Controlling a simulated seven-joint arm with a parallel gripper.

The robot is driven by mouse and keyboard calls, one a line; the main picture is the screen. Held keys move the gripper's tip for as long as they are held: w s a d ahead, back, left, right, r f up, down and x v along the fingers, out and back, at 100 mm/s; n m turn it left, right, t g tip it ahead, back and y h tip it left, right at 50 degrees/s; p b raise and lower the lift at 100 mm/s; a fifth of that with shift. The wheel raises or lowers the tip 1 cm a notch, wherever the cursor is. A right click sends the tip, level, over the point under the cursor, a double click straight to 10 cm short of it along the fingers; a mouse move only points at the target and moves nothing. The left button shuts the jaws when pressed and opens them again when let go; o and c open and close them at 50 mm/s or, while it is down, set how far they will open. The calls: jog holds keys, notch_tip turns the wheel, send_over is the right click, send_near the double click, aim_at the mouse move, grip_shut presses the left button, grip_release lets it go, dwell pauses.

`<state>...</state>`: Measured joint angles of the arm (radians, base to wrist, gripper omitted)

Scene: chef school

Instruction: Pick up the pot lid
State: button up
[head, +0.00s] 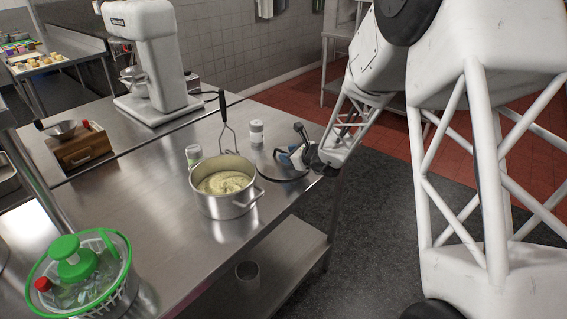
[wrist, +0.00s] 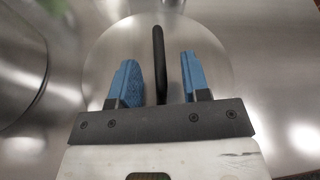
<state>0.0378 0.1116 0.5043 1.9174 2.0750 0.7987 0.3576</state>
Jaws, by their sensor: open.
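The pot lid (wrist: 215,55) lies flat on the steel table, a round metal disc with a dark bar handle (wrist: 159,50). In the head view the lid (head: 265,173) is at the table's right edge, partly hidden by my gripper (head: 290,157). In the wrist view my gripper (wrist: 162,80) is open, with one blue finger pad on each side of the handle. The handle stands between the pads with a gap on both sides. I cannot tell the exact height of the fingertips above the lid.
The table's right edge is close to the lid.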

jog(key=shift+x, duration=0.75)
jog(key=shift+c, duration=0.2)
grip_shut()
